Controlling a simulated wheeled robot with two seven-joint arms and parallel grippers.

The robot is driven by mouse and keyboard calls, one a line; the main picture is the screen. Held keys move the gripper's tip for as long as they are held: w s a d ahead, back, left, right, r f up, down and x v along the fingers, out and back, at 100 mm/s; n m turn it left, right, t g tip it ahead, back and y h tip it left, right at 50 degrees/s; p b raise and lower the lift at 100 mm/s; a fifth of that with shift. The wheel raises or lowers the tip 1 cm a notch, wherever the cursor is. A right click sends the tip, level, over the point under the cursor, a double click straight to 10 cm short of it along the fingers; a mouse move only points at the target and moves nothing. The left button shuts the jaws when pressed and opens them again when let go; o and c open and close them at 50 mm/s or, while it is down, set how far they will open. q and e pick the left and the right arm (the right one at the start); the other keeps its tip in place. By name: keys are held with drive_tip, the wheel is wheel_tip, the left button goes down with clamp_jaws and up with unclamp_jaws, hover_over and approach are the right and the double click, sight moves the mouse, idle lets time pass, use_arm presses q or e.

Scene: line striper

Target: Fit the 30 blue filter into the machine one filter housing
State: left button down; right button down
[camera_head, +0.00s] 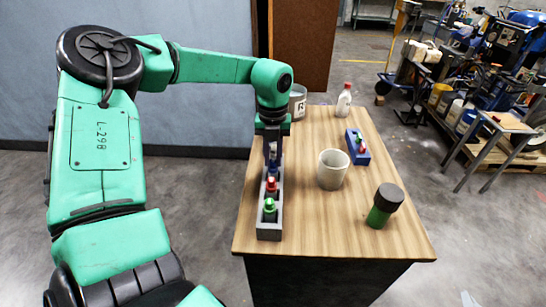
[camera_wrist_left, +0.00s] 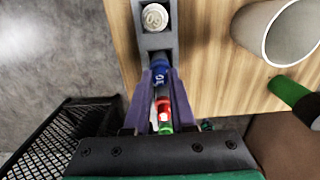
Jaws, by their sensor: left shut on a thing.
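My left gripper (camera_head: 272,158) points down over the far part of a long grey block (camera_head: 270,231) on the table. Its purple fingers are shut on the blue filter (camera_wrist_left: 160,76), marked 30 in the wrist view. I cannot tell whether the filter's lower end is seated in the block. A red filter (camera_head: 271,185) and a green filter (camera_head: 269,208) stand in the block on the near side. A round white piece (camera_wrist_left: 155,17) sits in the block's far end, hidden in the head view. A blue holder (camera_head: 353,141) with small green and red pieces lies right. My right gripper is not visible.
A pale cup (camera_head: 333,170) stands right of the block. A grey can (camera_head: 297,102) and a white bottle (camera_head: 344,101) stand at the back. The near middle tabletop is clear.

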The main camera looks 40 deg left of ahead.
use_arm(q)
drive_tip(key=shift+r, duration=0.55)
drive_tip(key=shift+r+p, duration=0.65)
drive_tip(key=shift+r, duration=0.25)
drive_tip(key=shift+r+p, duration=1.5)
drive_tip(key=shift+r, duration=1.1)
drive_tip(key=shift+a+f, duration=0.1)
